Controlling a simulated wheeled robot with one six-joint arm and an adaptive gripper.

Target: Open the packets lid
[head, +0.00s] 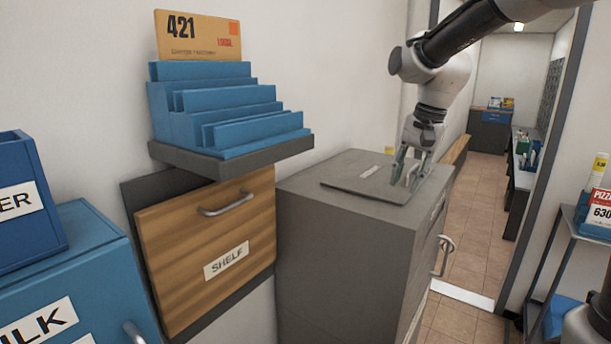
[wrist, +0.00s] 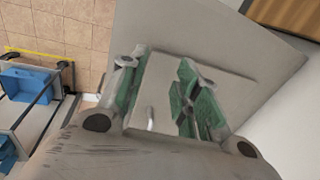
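The lid (head: 362,186) is a thin dark grey panel with a small white label, lying flat on top of a grey cabinet (head: 340,245). My gripper (head: 410,182) points down over the right part of the lid. Its fingers are apart, with green inner pads. In the wrist view, the fingers of my gripper (wrist: 166,85) spread over the lid (wrist: 232,88), with a small pale upright piece between them. Nothing is visibly gripped. I cannot tell whether the fingertips touch the lid. The word packets cannot be read on the label.
A wooden-front box marked SHELF (head: 205,250) and a blue stepped rack (head: 225,110) stand left of the cabinet. A door handle (head: 445,256) sticks out of the cabinet's right side. Beyond is an open doorway with a tiled floor (head: 470,215). A metal rack (head: 575,235) stands at right.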

